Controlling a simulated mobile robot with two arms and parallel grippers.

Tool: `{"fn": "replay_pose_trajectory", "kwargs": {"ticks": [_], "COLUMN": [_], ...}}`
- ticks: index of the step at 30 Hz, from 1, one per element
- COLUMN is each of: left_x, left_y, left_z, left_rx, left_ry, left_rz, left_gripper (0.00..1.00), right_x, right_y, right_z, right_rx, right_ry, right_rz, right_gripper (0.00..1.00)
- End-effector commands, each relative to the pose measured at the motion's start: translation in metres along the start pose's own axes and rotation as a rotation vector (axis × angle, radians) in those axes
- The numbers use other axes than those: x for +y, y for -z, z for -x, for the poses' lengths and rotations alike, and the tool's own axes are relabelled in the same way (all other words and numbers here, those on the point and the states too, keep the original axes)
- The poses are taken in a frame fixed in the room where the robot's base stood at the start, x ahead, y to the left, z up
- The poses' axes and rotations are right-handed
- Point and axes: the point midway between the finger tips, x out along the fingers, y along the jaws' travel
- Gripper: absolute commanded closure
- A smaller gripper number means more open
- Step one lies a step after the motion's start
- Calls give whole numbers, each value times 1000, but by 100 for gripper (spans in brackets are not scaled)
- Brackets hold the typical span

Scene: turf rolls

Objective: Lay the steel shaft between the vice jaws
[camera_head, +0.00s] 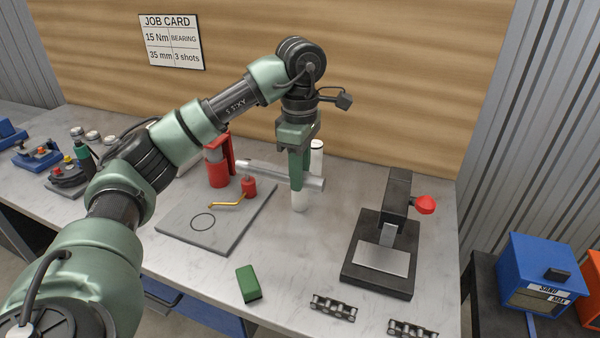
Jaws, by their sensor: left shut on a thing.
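My left gripper (300,178) has its green fingers pointing down over the middle of the bench and is shut on the steel shaft (267,172). The shaft is a light grey cylinder lying roughly level across the fingers, slanting slightly down to the right. It appears to be above the bench; the fingers hide part of it. I cannot make out the vice jaws for certain. My right gripper is not in view.
A grey plate (215,224) with a ring mark lies left of the gripper, near a red tool (217,172). A black press-like device (379,272) with a red knob (425,205) stands right. A green block (248,284) and chain pieces (332,309) lie in front.

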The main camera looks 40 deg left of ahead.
Motion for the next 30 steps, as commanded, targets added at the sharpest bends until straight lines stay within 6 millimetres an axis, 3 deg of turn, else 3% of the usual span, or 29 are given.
{"fn": "replay_pose_trajectory", "kwargs": {"ticks": [21,30], "left_x": [0,0], "left_y": [0,0], "left_z": [42,43], "left_rx": [-1,-1], "left_ry": [-4,-3], "left_rz": [1,1], "left_gripper": [100,100], "right_x": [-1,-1], "right_y": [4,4], "right_z": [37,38], "right_rx": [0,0], "right_ry": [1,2], "right_rz": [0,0], "right_gripper": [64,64]}}
